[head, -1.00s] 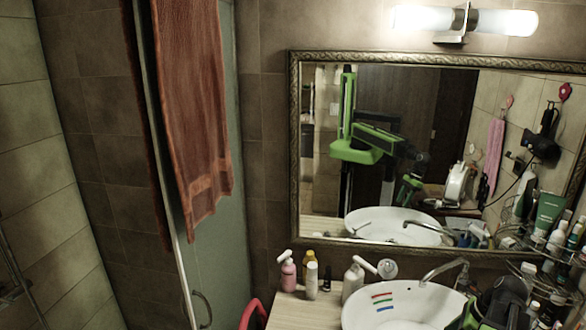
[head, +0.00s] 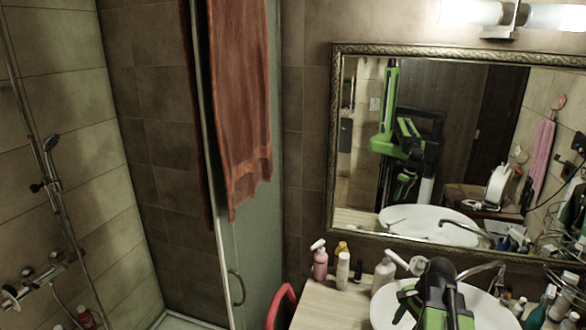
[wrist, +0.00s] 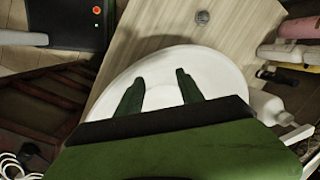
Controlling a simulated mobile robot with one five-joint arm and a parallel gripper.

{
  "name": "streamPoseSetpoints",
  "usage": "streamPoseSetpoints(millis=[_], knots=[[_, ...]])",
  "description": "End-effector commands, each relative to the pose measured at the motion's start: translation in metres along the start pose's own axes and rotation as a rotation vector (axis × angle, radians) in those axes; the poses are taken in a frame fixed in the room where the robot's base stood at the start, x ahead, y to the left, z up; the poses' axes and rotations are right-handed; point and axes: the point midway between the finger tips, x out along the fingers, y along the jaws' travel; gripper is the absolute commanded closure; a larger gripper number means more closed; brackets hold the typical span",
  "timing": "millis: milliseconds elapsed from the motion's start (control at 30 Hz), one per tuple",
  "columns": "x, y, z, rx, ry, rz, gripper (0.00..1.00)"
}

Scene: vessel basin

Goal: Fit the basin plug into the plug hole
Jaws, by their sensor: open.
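The white basin (head: 385,312) is set by the wooden counter at the lower right of the head view, partly covered by my arm. In the wrist view the basin (wrist: 160,68) lies below my gripper (wrist: 159,82), whose two dark green fingers are apart with nothing between them. A small round grey piece, which looks like the basin plug (wrist: 202,17), lies on the wooden counter beyond the basin's rim, ahead of the fingers and apart from them. I cannot make out the plug hole in either view.
Pink, yellow and white bottles (head: 320,262) stand on the counter (head: 330,312) left of the basin. The tap (head: 485,270) rises behind the basin. More bottles (head: 545,300) crowd the right. A red chair-like edge (head: 281,305) is at the counter's left.

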Motion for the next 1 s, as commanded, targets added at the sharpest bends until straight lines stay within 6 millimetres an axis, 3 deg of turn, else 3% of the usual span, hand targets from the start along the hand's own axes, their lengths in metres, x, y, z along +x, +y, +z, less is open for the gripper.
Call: streamPoseSetpoints(millis=[33, 200, 467, 500, 700, 833, 1000], knots=[[0.007, -0.017, 0.026, -0.15, 0.009, 0.021, 0.56], [0.025, -0.06, 0.098, -0.652, 0.042, 0.088, 0.56], [0.043, -0.096, 0.189, -1.247, 0.07, 0.17, 0.56], [0.067, -0.087, 0.181, -1.224, 0.061, 0.174, 0.56], [0.112, -0.068, 0.182, -1.215, 0.027, 0.195, 0.56], [0.129, -0.06, 0.182, -1.212, 0.012, 0.205, 0.56], [0.128, -0.058, 0.182, -1.21, 0.005, 0.209, 0.56]])
